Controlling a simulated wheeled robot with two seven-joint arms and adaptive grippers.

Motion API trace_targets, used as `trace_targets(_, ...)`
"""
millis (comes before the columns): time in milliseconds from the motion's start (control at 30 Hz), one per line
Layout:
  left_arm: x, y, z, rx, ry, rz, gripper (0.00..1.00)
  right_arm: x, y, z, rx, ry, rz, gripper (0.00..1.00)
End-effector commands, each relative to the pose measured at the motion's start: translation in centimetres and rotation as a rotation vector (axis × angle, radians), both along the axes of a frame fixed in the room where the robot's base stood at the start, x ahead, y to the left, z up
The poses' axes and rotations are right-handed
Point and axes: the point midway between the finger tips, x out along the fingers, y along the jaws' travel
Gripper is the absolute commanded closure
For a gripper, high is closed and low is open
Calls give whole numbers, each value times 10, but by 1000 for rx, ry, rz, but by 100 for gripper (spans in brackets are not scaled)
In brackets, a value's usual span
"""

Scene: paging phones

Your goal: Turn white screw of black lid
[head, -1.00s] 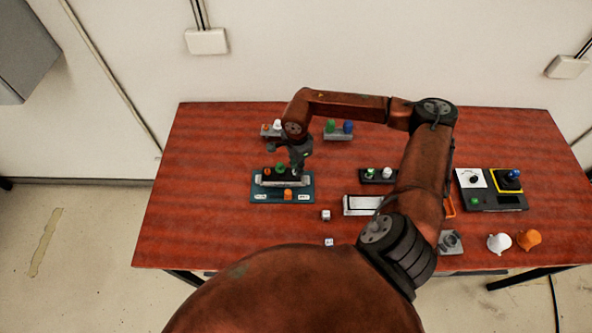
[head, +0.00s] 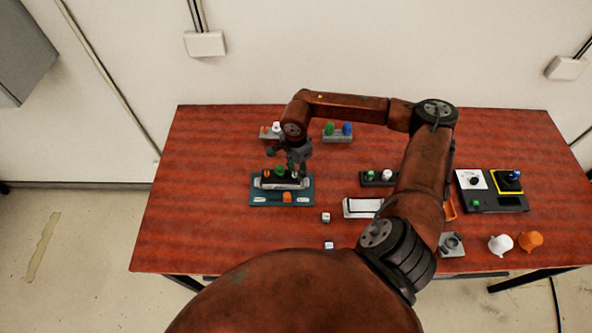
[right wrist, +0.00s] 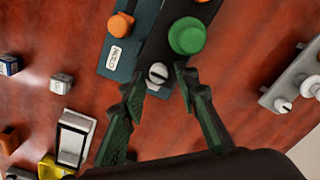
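The black lid (head: 268,180) sits on a teal base (head: 256,200) at the left of the table. It carries a green knob (head: 280,171) and also shows in the right wrist view (right wrist: 165,42). The white screw (right wrist: 157,73) with a slotted head is at the lid's near end in the right wrist view. My right gripper (head: 297,171) is over the lid's right end. In the right wrist view its two fingers (right wrist: 160,80) are apart, either side of the screw; contact cannot be told. My left gripper is out of view.
An orange knob (head: 287,197) stands on the teal base close by. Small white cubes (head: 325,217) lie to the right. Behind are holders with white and green-blue knobs (head: 338,137). A black panel (head: 490,205) stands at the right. The table's left side is clear.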

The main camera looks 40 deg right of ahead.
Motion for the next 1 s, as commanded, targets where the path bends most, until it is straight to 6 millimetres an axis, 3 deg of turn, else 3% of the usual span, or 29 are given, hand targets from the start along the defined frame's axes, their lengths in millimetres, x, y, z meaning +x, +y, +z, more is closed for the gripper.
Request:
trace_targets(267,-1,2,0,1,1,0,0,0,0,0,0,0,0,67)
trace_targets(433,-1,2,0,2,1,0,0,1,0,11,0,-4,1,67)
trace_targets(800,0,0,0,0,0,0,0,1,0,84,0,-4,0,67)
trace_targets(1000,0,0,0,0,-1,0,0,1,0,111,0,-1,0,67)
